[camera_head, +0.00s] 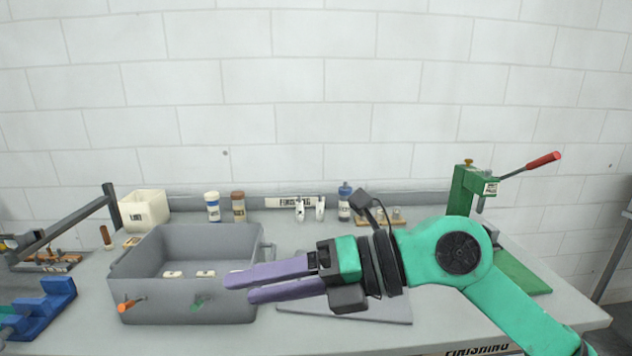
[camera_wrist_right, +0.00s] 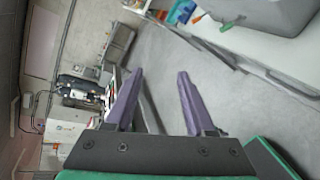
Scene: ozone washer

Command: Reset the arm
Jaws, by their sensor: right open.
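My right arm comes in from the lower right in the head view. Its gripper (camera_head: 236,288) has two purple fingers pointing left, in front of the right part of a grey bin (camera_head: 190,308). The right wrist view shows the same gripper (camera_wrist_right: 160,80) with its fingers apart and nothing between them; floor lies beyond. The bin stands on the grey table and has small pale pieces in it. The fingers hide part of the bin's right side. My left gripper does not show in the head view.
A green press (camera_head: 468,190) with a red-tipped lever stands at the table's right. A white box (camera_head: 144,210), bottles (camera_head: 213,207) and a blue-capped bottle (camera_head: 345,203) line the back. A blue fixture (camera_head: 45,303) sits at left.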

